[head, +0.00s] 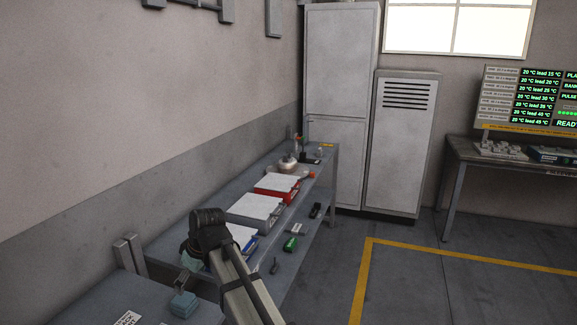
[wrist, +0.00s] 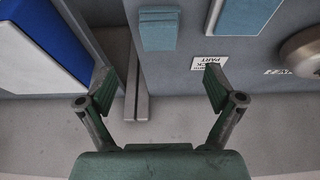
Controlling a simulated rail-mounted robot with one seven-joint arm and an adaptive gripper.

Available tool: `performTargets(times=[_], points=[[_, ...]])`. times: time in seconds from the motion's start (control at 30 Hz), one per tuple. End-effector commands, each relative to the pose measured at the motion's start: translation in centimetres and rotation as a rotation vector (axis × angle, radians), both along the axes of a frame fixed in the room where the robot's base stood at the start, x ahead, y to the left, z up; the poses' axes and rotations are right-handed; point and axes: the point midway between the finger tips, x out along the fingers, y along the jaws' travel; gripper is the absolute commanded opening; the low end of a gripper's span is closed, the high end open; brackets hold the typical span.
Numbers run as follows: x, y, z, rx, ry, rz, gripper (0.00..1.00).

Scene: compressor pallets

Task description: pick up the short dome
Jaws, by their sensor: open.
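My gripper (wrist: 158,84) is open and empty in the wrist view, its two fingers spread wide above a gap beside a grey table. A rounded metal object (wrist: 303,52) is cut off by the right edge of the wrist view. It lies on the grey table, to the right of my gripper and apart from it. I cannot tell whether it is the short dome. In the head view, a small rounded object (head: 287,162) stands at the far end of the long bench, too small to identify.
A teal block (wrist: 158,30) and a blue-grey block (wrist: 247,14) lie on the grey table near a white label (wrist: 210,63). A blue-and-white bin (wrist: 42,38) is at left. The long bench holds a red tray (head: 277,187) and a green item (head: 290,244). Open floor lies right.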

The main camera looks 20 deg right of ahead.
Motion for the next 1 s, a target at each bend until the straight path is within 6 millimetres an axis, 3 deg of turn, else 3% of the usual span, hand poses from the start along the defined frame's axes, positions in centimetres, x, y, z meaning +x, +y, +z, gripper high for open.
performTargets(times=[0.47, 0.6, 1.0], points=[[0.0, 0.0, 0.0, 0.0, 0.0, 0.0, 0.92], [0.0, 0.0, 0.0, 0.0, 0.0, 0.0, 0.42], [-0.1, 0.39, 0.11, 0.0, -0.001, 0.006, 0.4]])
